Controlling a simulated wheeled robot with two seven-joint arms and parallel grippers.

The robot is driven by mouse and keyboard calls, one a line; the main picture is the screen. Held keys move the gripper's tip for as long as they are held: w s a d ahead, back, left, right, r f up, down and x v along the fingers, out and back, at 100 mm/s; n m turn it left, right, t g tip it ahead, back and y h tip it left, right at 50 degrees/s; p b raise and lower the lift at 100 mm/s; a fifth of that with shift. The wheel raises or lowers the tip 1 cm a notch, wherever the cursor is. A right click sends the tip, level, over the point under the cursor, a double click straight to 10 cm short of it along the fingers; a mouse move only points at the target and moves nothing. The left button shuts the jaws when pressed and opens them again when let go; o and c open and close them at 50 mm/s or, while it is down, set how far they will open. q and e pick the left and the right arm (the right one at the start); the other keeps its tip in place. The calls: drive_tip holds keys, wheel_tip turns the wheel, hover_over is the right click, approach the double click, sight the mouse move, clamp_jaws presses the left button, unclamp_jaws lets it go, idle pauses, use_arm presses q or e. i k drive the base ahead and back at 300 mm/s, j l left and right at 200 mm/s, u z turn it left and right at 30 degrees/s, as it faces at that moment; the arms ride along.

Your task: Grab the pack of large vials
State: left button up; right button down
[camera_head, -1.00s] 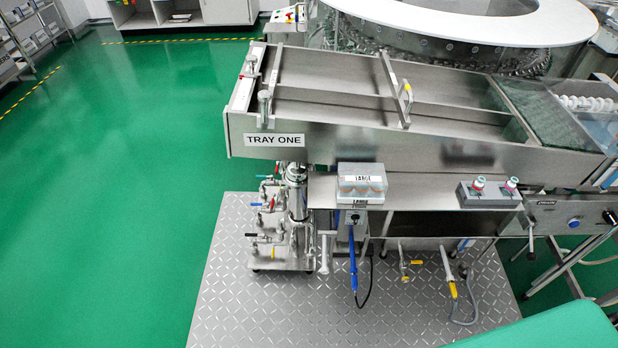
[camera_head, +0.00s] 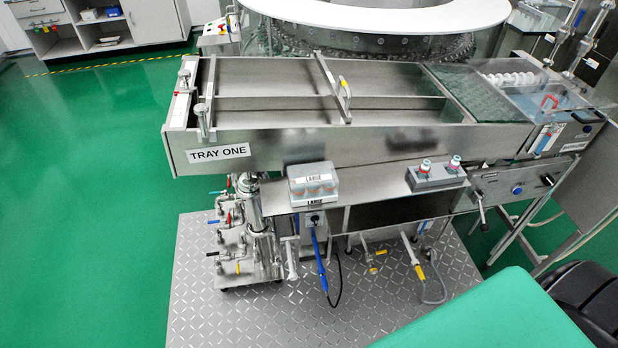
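The pack of large vials (camera_head: 313,184) is a small clear box with a label reading LARGE and brownish round shapes inside. It sits near the left end of the narrow steel shelf (camera_head: 372,191), below the long steel trough marked TRAY ONE (camera_head: 218,153). Nothing touches it from above, and its front and top are in plain view. Neither of my grippers shows in the head view.
Valves and pipes (camera_head: 243,240) stand below left. A green surface (camera_head: 480,318) fills the lower right, beside a black object (camera_head: 590,300). Green floor (camera_head: 90,220) is clear at left.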

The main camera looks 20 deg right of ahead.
sight(318, 183)
drive_tip(key=i+l+u, duration=0.1)
drive_tip(key=l, duration=0.75)
drive_tip(key=l+u, duration=0.1)
drive_tip(key=l, duration=0.8)
drive_tip(key=i, duration=0.05)
